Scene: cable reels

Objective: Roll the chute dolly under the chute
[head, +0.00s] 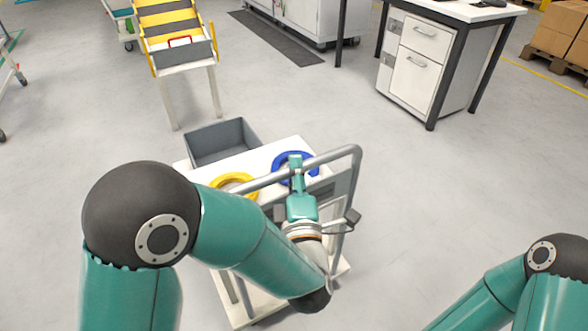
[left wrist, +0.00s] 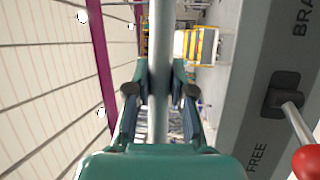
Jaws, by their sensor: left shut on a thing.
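The dolly (head: 225,165) is a white cart in front of me, with a grey tubular push handle (head: 346,153). My left gripper (head: 296,160) is shut on the handle's crossbar, and the bar (left wrist: 158,85) runs between its fingers in the left wrist view. The chute (head: 170,22), yellow and grey on pale legs, stands beyond the dolly at the upper left, with clear floor between them. In the left wrist view a brake lever with a red knob (left wrist: 308,162) sits on a grey plate, its knob end toward the word FREE. My right gripper is out of view.
The dolly's top carries a grey bin (head: 222,141), a yellow reel (head: 233,181) and a blue reel (head: 283,160). A drawer desk (head: 425,65) stands at the upper right. A dark mat (head: 276,38) lies by white cabinets (head: 310,15). The floor around the dolly is clear.

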